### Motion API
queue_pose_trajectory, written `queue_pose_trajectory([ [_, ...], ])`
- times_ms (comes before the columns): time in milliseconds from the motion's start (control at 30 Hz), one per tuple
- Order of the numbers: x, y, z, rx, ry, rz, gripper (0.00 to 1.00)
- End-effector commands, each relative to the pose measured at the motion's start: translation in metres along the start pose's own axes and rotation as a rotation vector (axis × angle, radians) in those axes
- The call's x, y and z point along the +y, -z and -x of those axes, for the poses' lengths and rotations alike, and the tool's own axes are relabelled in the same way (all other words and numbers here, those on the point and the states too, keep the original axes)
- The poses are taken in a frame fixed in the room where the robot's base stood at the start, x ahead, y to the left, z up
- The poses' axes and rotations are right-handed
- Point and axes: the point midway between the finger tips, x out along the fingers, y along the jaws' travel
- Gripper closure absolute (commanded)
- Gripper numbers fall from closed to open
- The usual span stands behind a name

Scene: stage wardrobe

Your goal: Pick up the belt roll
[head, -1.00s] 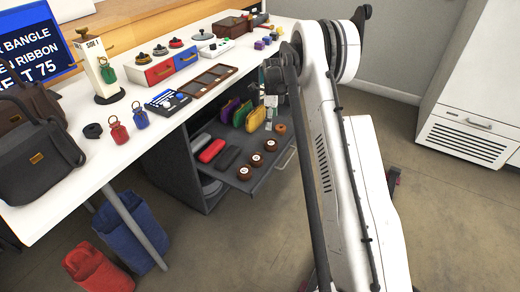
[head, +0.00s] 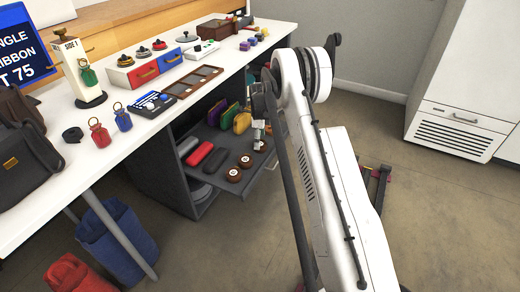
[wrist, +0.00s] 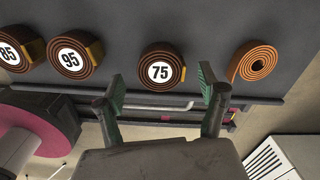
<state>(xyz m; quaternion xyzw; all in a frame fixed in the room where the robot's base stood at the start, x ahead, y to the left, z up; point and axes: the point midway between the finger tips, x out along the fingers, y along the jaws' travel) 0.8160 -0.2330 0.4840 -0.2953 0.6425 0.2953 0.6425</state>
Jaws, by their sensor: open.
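Several belt rolls lie on the grey pulled-out shelf (head: 215,183). In the wrist view, brown rolls with white labels read 85 (wrist: 10,55), 95 (wrist: 72,58) and 75 (wrist: 160,70); an unlabelled orange-brown coil (wrist: 251,63) lies to the right. My gripper (wrist: 161,84) is open and empty, its fingers at either side of the 75 roll in the picture. I cannot tell its height above it. In the head view my gripper (head: 258,130) is over the shelf, partly hiding the far labelled roll (head: 261,146). The orange-brown coil is hidden there.
The white table (head: 120,150) overhangs the shelf unit. Red and dark cases (head: 200,153) and coloured pouches (head: 242,122) lie beside the rolls. A dark coil (head: 73,134) lies on the table. A display (head: 22,47) shows RIBBON and 75. A shelf handle bar (wrist: 160,105) runs along the front edge.

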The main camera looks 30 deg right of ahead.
Motion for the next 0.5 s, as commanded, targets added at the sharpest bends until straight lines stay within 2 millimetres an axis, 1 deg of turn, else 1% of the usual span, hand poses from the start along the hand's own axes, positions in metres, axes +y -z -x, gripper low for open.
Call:
queue_pose_trajectory([
  [33, 0.000, 0.001, -0.011, 0.000, 0.000, 0.000, 0.28],
  [100, 0.000, 0.001, -0.021, 0.000, 0.000, 0.000, 0.28],
  [200, 0.000, 0.001, -0.031, 0.000, 0.000, 0.000, 0.28],
  [433, 0.000, 0.001, -0.032, 0.000, 0.000, 0.000, 0.28],
  [467, 0.000, 0.001, -0.032, 0.000, 0.000, 0.000, 0.29],
  [500, 0.000, 0.001, -0.032, 0.000, 0.000, 0.000, 0.35],
])
